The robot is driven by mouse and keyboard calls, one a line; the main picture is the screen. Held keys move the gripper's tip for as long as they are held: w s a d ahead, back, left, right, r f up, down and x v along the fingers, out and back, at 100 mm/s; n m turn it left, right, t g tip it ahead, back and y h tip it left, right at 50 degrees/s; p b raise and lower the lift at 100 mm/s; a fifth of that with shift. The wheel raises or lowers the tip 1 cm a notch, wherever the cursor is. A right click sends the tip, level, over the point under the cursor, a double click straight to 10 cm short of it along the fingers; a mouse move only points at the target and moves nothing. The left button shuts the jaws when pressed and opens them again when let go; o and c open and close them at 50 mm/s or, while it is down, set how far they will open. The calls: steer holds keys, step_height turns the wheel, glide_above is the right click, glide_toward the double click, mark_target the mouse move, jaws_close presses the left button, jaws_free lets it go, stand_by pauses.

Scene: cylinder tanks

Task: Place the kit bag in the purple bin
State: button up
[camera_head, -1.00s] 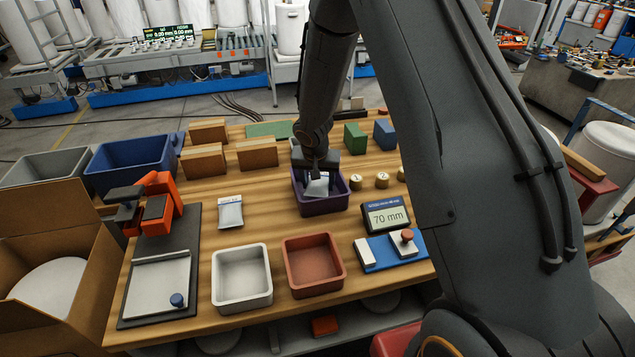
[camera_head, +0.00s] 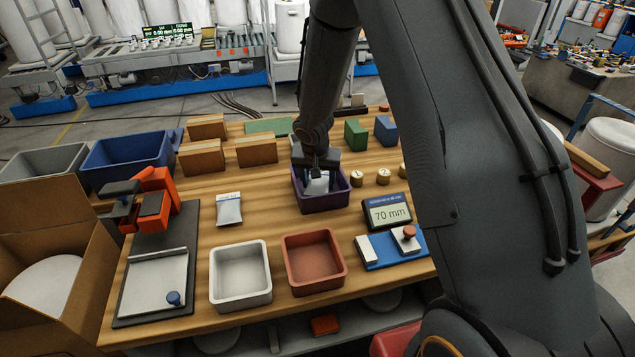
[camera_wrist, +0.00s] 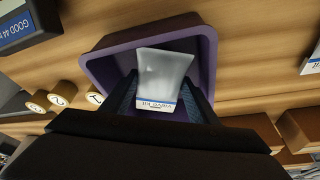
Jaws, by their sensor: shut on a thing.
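The kit bag is a small whitish pouch with a blue-edged printed label (camera_wrist: 163,76). In the head view the bag (camera_head: 318,186) shows low between my fingers, inside the outline of the purple bin (camera_head: 324,204). My gripper (camera_head: 317,178) points down over the bin and is shut on the bag. In the wrist view my gripper (camera_wrist: 163,102) has a finger on each side of the bag, and the bin (camera_wrist: 209,48) surrounds them. Whether the bag touches the bin floor is hidden.
A second pouch (camera_head: 228,209) lies on the table to the left. A white bin (camera_head: 241,301) and a red bin (camera_head: 314,291) stand in front. A 70 mm display (camera_head: 387,213) is right of the purple bin. Cardboard boxes and green and blue blocks (camera_head: 385,133) stand behind.

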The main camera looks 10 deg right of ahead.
steer(key=o, duration=1.2)
steer(key=shift+c, duration=0.2)
steer(key=r+p, duration=0.1)
steer(key=p, duration=0.1)
steer(key=shift+r+p, duration=0.3)
steer(key=shift+p, duration=0.05)
steer(key=b+v, duration=0.3)
steer(key=v, duration=0.8)
steer(key=s+r+n+g, duration=0.1)
steer(key=s+n, duration=0.1)
steer(key=s, duration=1)
steer(key=s+d+r+n+g+y, duration=0.1)
steer(key=s+r+n, duration=0.1)
steer(key=s, duration=1)
steer(key=shift+s+d, duration=0.3)
steer(key=shift+r, duration=0.15)
